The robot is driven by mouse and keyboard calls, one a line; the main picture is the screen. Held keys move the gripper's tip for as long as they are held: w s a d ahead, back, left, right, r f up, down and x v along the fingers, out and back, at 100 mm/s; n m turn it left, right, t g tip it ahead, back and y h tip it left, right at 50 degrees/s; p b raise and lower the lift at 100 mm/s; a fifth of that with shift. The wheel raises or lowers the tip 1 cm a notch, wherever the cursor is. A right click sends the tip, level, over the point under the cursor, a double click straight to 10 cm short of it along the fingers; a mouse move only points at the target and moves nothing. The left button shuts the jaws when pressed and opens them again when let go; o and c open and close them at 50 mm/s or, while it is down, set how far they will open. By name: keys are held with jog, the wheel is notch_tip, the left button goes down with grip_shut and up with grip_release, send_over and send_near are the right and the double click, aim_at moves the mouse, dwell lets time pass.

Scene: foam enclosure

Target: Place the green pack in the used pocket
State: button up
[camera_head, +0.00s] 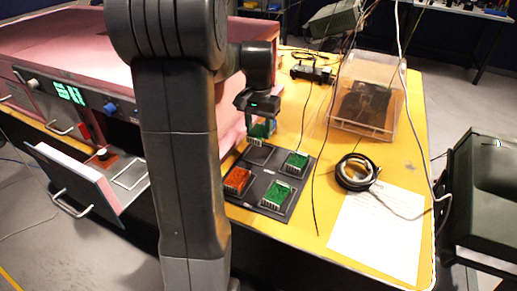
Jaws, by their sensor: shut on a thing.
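My gripper (259,113) is shut on a green pack (262,130) and holds it over the back left part of a dark tray (262,176). The fingers hide the top of the pack. An empty pocket (257,155) shows just below the held pack, at the tray's back left. Whether the pack touches the tray I cannot tell, but it appears above it. Other green packs sit in the back right pocket (296,162) and the front right pocket (278,193). An orange-red pack (236,180) sits in the front left pocket. Pocket labels are too small to read.
A pink foam enclosure (60,40) with a green display and an open front door stands at left. A clear box (367,98), a black cable coil (355,172) and a white sheet (377,232) lie right of the tray on the yellow table. My arm blocks the middle.

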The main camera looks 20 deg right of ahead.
aim_at(258, 131)
jog(key=shift+f, duration=2.95)
jog(key=shift+f, duration=0.15)
jog(key=o, duration=1)
notch_tip(258, 131, up, 12)
jog(key=shift+r, duration=0.2)
